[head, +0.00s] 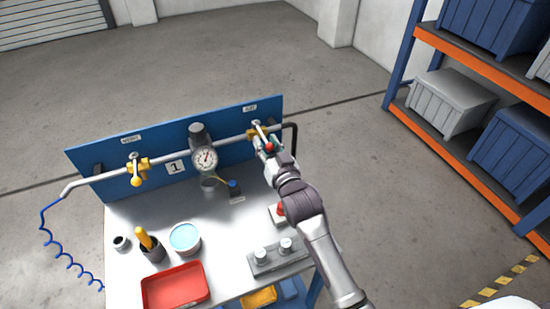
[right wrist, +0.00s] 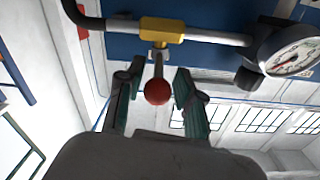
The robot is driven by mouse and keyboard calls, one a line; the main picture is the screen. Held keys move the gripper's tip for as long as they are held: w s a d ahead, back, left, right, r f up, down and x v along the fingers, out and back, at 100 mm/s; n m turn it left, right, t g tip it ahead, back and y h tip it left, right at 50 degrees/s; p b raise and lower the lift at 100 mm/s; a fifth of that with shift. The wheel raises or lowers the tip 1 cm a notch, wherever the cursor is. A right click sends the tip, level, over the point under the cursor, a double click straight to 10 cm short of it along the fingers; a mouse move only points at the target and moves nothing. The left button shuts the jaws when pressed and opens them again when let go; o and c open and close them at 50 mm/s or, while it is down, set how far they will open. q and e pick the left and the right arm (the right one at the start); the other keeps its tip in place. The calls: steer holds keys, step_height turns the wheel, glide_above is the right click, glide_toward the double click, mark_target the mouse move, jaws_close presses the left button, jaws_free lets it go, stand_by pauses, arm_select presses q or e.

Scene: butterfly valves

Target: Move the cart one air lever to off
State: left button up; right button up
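Cart one's blue panel (head: 230,137) carries a grey pipe with two yellow-bodied valves. The right valve (right wrist: 162,30) has a lever (right wrist: 158,66) with a red ball knob (right wrist: 157,92), and the red ball also shows in the head view (head: 269,147). My right gripper (head: 266,150) is at this knob. In the right wrist view its fingers (right wrist: 158,98) are apart, one on each side of the ball, with small gaps. The left valve has a lever with a yellow ball (head: 136,181). My left gripper is not in view.
A pressure gauge (head: 204,158) sits between the valves. The cart top (head: 222,262) holds a red tray (head: 175,287), a cup with a yellow handle (head: 150,246), a light-blue tin (head: 185,238) and a grey block (head: 277,257). A shelf rack (head: 480,65) stands at right.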

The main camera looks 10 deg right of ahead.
steer(key=s+d, duration=0.1)
steer(key=s, duration=0.7)
steer(key=shift+s+d, duration=0.15)
steer(key=shift+d, duration=0.1)
